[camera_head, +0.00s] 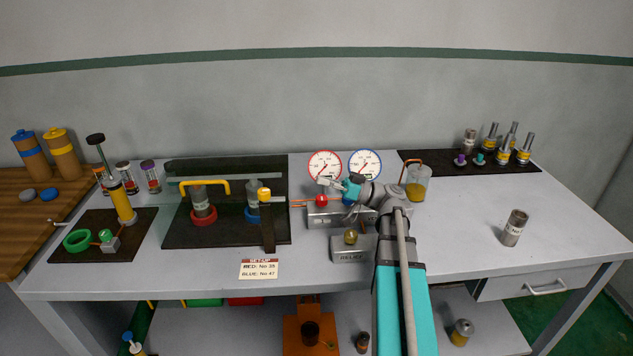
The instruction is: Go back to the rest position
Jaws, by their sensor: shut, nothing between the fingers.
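My arm reaches up from the lower right of the centre and bends left at the wrist. My gripper (324,182) is shut and empty. It shows just above a red knob (321,200) on a grey box (326,216) with two round gauges; I cannot tell whether it touches the knob. The red-rimmed gauge (325,165) and the blue-rimmed gauge (365,164) stand behind it. My wrist hides part of the grey box.
A "RELIEF" block (350,250) with a brass knob sits left of my forearm. Two pipe vises, a red-based one (204,217) and a blue-based one (253,214), stand on a dark mat. A grey cylinder (514,228) stands right on open worktop.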

